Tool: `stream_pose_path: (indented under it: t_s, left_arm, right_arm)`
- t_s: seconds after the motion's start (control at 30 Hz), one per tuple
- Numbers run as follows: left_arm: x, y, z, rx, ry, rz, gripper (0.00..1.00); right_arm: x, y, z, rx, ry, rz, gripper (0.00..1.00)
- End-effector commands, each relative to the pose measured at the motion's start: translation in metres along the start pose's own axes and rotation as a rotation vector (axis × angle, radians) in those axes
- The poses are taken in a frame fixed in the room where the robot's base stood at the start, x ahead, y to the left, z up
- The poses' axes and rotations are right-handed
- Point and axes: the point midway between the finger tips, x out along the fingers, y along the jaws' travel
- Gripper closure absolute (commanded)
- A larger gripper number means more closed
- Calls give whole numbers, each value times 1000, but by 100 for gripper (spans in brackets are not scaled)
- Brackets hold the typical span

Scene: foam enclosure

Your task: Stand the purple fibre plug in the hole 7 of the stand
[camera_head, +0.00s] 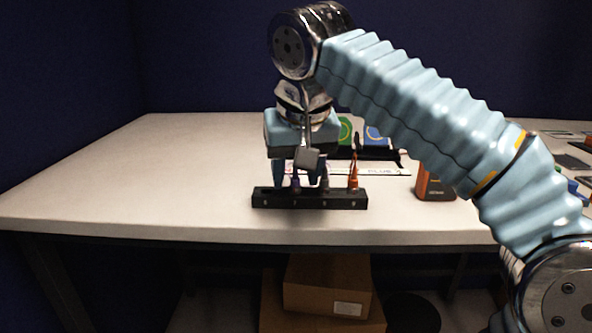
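The black stand (310,203) is a long low block near the front middle of the table. My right gripper (298,183) points down over the left half of the stand, with its two fingers apart. A thin purple plug (295,181) stands upright between the fingers, at the stand's top, and does not appear to be pinched. A dark grey plug (325,184) stands by the right finger. An orange plug (353,177) stands upright near the stand's right end. The hole numbers are too small to read, and the gripper hides part of the holes. My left gripper is out of view.
An orange and black device (435,184) stands to the right of the stand, below my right arm. Green and blue cards (376,134) and a labelled white strip (385,169) are behind the stand. The table's left side is clear. Cardboard boxes (328,284) are below.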

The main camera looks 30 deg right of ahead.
Motion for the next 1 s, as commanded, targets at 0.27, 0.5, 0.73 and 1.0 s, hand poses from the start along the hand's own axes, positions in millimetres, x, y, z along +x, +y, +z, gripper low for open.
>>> stream_pose_path:
  t_s: [0.27,0.5,0.73,1.0]
  left_arm:
    - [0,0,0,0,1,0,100]
    - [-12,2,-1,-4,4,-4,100]
    - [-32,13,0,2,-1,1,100]
    - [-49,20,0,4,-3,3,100]
  right_arm:
    - [0,0,0,0,0,0,50]
    - [-29,-1,-2,-1,2,-3,50]
    - [-89,-1,-3,-1,2,-4,50]
    - [-133,0,-1,-1,1,-1,50]
